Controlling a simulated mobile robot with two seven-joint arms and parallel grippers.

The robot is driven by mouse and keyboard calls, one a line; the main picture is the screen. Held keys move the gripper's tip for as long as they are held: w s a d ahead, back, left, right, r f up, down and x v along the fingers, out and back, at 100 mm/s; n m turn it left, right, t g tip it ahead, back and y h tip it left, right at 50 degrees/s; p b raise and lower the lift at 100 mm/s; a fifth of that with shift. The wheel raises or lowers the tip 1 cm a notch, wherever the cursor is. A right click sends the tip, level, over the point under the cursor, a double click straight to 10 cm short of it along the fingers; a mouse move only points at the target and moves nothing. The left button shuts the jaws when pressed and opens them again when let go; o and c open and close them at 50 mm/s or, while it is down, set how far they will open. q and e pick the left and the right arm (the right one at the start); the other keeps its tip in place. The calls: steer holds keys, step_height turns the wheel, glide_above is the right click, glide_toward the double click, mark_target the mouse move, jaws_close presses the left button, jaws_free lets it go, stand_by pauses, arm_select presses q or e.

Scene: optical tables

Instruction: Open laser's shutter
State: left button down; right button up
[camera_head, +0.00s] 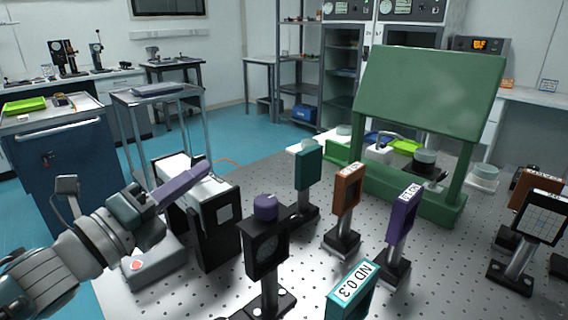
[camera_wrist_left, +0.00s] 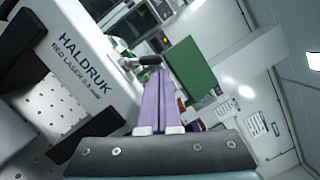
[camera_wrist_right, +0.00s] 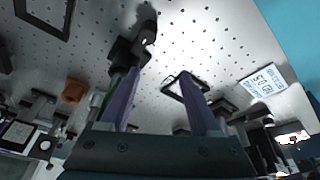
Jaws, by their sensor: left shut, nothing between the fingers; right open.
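The laser is a white box with a black front end (camera_head: 217,228) at the left of the optical table in the head view. Its lettered white side (camera_wrist_left: 85,50), reading "HALDRUK RED LASER", fills the upper left of the left wrist view. My left gripper (camera_head: 203,168) has its purple fingers together and empty, over the laser's top. In the left wrist view a small dark knob on a metal stem (camera_wrist_left: 150,60) shows by the fingertips; I cannot tell whether they touch, or whether it is the shutter. My right gripper (camera_wrist_right: 158,88) is open and empty, outside the head view.
A black mount with a purple knob (camera_head: 266,208) stands right of the laser. Several filter posts, including a teal ND 0.3 one (camera_head: 352,291), crowd the middle. A green panel stand (camera_head: 430,90) is behind. A grey box with a red button (camera_head: 150,262) sits left of the laser.

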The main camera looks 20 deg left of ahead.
arm_select(q)
steer(key=shift+a+r+n+p, duration=0.2)
steer(key=shift+r+n+p, duration=0.2)
steer(key=shift+n+p, duration=0.65)
steer(key=n+p, duration=0.1)
steer(key=r+n+g+p, duration=0.1)
steer(key=n, duration=0.1)
steer(key=shift+w+a+r+y, duration=0.15)
steer(key=shift+w+a+y, duration=0.05)
steer(key=shift+a+y, duration=0.2)
steer(key=n+p, duration=0.2)
steer(key=n, duration=0.1)
steer(key=shift+w+a+r+g, duration=0.2)
steer(key=shift+a+g, duration=0.2)
steer(key=shift+w+a+r+n+p, duration=0.1)
steer(key=shift+a+n+p, duration=0.2)
steer(key=shift+n, duration=0.35)
steer(key=shift+d, duration=0.1)
